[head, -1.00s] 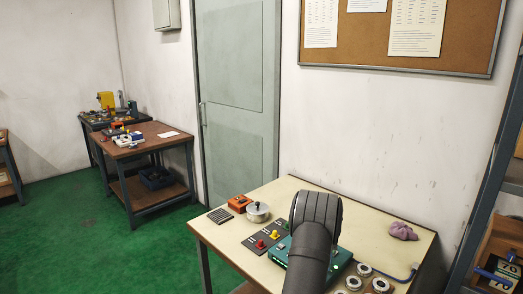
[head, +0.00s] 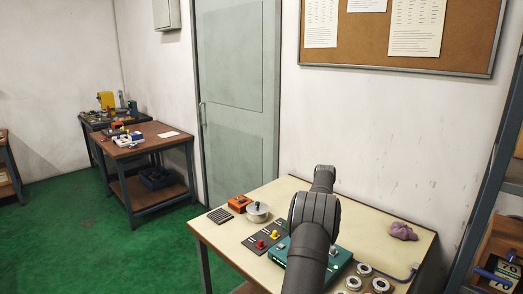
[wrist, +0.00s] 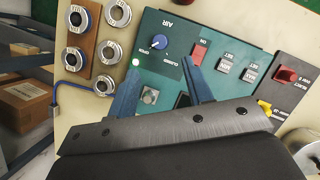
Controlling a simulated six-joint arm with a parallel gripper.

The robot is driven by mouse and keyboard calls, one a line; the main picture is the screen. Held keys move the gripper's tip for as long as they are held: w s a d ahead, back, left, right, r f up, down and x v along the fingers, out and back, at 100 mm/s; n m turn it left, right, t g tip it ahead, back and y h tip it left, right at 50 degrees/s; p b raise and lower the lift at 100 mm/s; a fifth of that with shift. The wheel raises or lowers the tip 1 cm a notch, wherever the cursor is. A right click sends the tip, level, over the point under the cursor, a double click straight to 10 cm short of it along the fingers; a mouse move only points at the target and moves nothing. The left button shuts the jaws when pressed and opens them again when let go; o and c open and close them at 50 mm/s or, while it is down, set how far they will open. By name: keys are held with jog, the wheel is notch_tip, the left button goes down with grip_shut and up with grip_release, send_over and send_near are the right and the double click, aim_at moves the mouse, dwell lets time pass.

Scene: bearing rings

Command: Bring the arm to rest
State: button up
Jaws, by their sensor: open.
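My gripper (wrist: 165,80) shows in the wrist view with its two blue fingers apart and nothing between them. I cannot tell the exact height above the panel. In the head view my arm reaches over the pale worktable (head: 222,231), and the gripper itself is hidden behind the arm. The green panel (head: 340,262) shows partly beside the arm.
Several bearing rings (wrist: 110,52) lie beside the panel, some on a brown wooden strip (wrist: 86,25). A blue cable (wrist: 70,88) runs near them. A shelf rack stands at the right.

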jog(key=x, duration=1)
jog(key=shift+s+f, duration=0.1)
jog(key=shift+f, duration=0.2)
jog(key=n+h, duration=0.1)
jog(key=n, duration=0.3)
jog(key=shift+a+r+h, duration=0.1)
jog(key=shift+h, duration=0.3)
jog(key=n+h, duration=0.1)
jog(key=n, duration=0.1)
jog(key=n+t, duration=0.1)
jog(key=n, duration=0.2)
jog(key=shift+h, duration=0.4)
jog(key=n+t+h, duration=0.1)
jog(key=n, duration=0.3)
jog(key=shift+s+a+n, duration=0.1)
jog(key=shift+n, duration=0.2)
jog(key=n+t, duration=0.1)
jog(key=n, duration=0.1)
jog(key=n+t, duration=0.1)
jog(key=n, duration=0.1)
jog(key=shift+s+h, duration=0.1)
jog(key=shift+h, duration=0.2)
